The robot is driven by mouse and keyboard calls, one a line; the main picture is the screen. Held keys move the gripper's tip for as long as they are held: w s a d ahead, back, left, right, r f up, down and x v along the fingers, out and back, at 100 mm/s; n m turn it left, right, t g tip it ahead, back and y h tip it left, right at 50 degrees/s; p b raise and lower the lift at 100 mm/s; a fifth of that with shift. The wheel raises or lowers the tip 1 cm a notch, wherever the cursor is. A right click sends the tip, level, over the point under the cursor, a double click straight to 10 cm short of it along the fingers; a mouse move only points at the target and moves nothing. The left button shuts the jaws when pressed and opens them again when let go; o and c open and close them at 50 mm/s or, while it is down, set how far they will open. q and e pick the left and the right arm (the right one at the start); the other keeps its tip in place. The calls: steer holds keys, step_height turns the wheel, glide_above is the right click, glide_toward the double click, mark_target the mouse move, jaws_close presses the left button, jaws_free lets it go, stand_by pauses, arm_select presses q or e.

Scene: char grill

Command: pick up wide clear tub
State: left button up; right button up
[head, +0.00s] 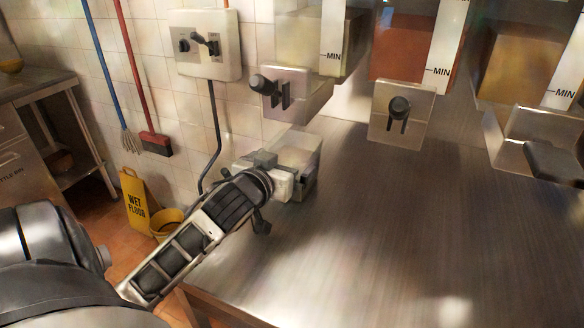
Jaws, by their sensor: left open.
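A clear, boxy tub (301,152) stands on the steel counter near its left back corner, under the left dispenser. I take it for the wide clear tub. My left gripper (277,172) is open at the tub's near left side, and its fingers cover part of that side. I cannot tell whether they touch the tub or reach around it. My right gripper is out of view.
Several dispensers with metal chutes and black handles, such as the middle chute (402,118), hang above the back of the steel counter (400,225). The counter's middle and right are clear. A yellow wet-floor sign (137,203) stands on the floor at left.

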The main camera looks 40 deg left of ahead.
arm_select(q)
steer(key=shift+x, duration=1.5)
steer(key=c, duration=0.7)
steer(key=shift+r, duration=0.15)
steer(key=c, duration=0.4)
